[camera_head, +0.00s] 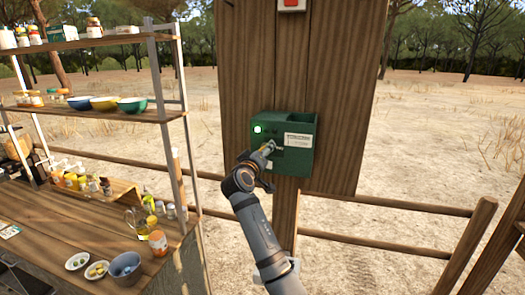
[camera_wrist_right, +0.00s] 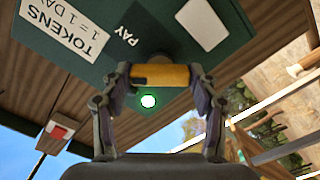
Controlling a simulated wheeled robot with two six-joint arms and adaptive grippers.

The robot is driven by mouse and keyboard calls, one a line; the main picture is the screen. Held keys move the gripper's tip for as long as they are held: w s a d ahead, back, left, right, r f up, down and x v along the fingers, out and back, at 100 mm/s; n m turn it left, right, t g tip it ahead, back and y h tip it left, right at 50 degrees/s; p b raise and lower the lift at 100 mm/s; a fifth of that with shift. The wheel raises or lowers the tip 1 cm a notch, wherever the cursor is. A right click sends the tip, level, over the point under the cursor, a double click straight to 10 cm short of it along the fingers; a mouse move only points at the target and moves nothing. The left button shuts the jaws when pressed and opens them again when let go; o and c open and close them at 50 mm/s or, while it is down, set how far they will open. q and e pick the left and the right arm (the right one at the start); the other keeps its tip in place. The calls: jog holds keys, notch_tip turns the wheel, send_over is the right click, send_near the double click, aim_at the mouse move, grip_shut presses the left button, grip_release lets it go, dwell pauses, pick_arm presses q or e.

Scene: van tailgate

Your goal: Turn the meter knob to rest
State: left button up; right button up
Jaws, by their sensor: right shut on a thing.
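The green meter box (camera_head: 307,160) is fixed to a wooden board, with a lit green light (camera_head: 258,129) and a white label (camera_head: 298,140) on its front. My right gripper (camera_head: 268,147) reaches up to the front of the meter. In the right wrist view my right gripper (camera_wrist_right: 160,78) is shut on the meter knob (camera_wrist_right: 165,75), a yellow bar lying across between the two fingers. The wrist view also shows the word PAY and a TOKENS label (camera_wrist_right: 64,24) beside the knob. In the head view the gripper largely hides the knob. My left gripper is not in view.
A wooden counter (camera_head: 60,240) and shelves (camera_head: 110,118) with bowls, jars and bottles stand at the left. A red and white box (camera_head: 292,4) sits high on the board. A wooden rail fence (camera_head: 400,205) runs behind. Open ground lies right of the board.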

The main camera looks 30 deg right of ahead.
jog(key=shift+n+p, duration=2.25)
jog(key=shift+n, duration=2.05)
jog(key=shift+f, duration=0.1)
jog(key=o, duration=1.1)
jog(key=shift+o, duration=0.2)
jog(key=v, duration=0.7)
jog(key=shift+s+a, duration=0.2)
jog(key=shift+a, duration=0.05)
jog(key=shift+d, duration=0.1)
